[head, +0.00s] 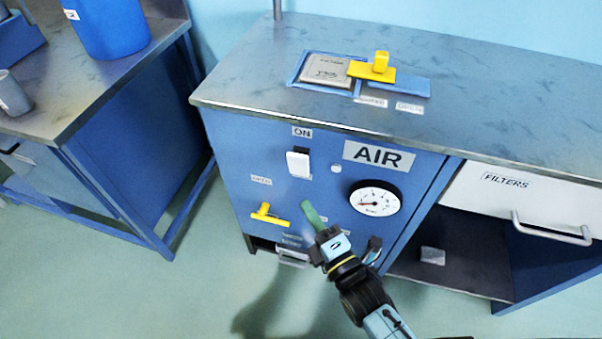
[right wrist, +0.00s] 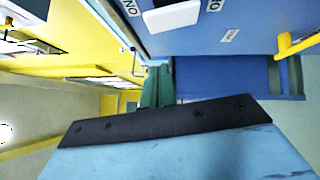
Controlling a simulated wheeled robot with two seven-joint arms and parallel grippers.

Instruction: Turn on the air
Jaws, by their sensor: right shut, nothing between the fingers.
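The blue AIR panel (head: 230,160) carries a white rocker switch (head: 298,164) under an ON label. A yellow lever (head: 268,214) sits below it, with an OPEN label above the lever. A round gauge (head: 376,198) is to the right, its needle toward the left. My right gripper (head: 312,214) has green fingertips, shut and empty, in front of the panel below and right of the switch. In the right wrist view the green fingers (right wrist: 157,86) point toward the panel, with the switch (right wrist: 172,17) at the top and the lever (right wrist: 297,43) at right. My left gripper is out of view.
A small round pale light (head: 336,169) is right of the switch. The bench top holds a yellow sliding cover (head: 371,70) beside a grey filter (head: 326,70). A FILTERS drawer (head: 520,204) is at right, above an open shelf. Another bench (head: 95,75) stands at left.

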